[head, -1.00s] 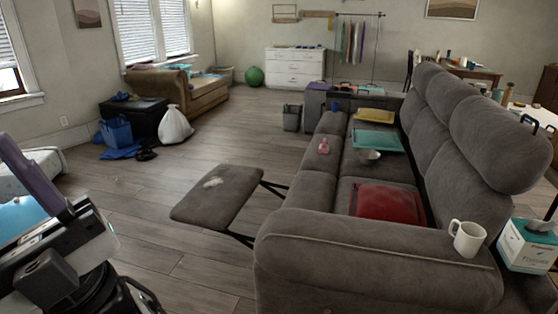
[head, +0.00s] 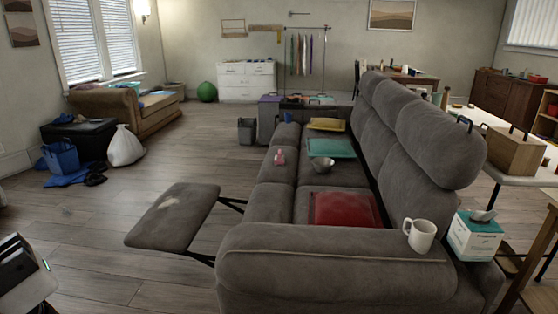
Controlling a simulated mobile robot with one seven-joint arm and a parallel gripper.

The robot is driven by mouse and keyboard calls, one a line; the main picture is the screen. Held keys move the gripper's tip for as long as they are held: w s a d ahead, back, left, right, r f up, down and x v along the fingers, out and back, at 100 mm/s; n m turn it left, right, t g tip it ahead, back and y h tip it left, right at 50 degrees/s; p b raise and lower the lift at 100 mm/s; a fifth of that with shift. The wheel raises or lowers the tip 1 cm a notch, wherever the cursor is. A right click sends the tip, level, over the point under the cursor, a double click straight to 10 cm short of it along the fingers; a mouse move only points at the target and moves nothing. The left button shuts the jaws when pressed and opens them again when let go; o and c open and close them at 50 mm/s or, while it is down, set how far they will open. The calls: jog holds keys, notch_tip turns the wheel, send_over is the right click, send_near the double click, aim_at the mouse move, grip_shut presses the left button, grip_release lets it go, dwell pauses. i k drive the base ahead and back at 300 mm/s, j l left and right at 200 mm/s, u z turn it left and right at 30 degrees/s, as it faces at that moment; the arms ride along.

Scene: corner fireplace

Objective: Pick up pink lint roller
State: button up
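A small pink object (head: 279,157) lies or stands on the left part of the grey sofa (head: 330,262), near the seat's outer edge. It is too small to tell for sure whether it is a lint roller; its outline looks more like a little bottle. A part of my arm shows at the lower left edge of the head view, far from the pink object. My gripper's fingers are not in view, so what they hold is hidden.
A red cushion (head: 345,209), a metal bowl (head: 322,164) and a teal cloth (head: 332,148) lie on the sofa. A white mug (head: 420,235) stands on the near armrest. The raised footrest (head: 172,216) juts out left.

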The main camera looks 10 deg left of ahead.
aim_at(280, 158)
jog(key=u, duration=0.9)
jog(key=j+u, duration=0.35)
jog(key=i+j+u, duration=0.1)
jog(key=j+u, duration=0.3)
jog(key=i+j+u, duration=0.45)
jog(key=j+u, duration=0.15)
jog(key=j, duration=0.2)
jog(key=i+j+u, duration=0.65)
jog(key=i, duration=0.15)
jog(key=i+z, duration=0.25)
jog(key=i, duration=0.3)
jog(key=i+j+z, duration=0.25)
jog(key=i, duration=0.3)
jog(key=i+l+z, duration=0.15)
jog(key=i+z, duration=0.8)
jog(key=i+l+z, duration=0.1)
jog(key=i+z, duration=0.65)
jog(key=z, duration=0.2)
jog(key=i+z, duration=0.3)
jog(key=i, duration=0.25)
jog(key=i+z, duration=0.3)
jog(key=i, duration=0.25)
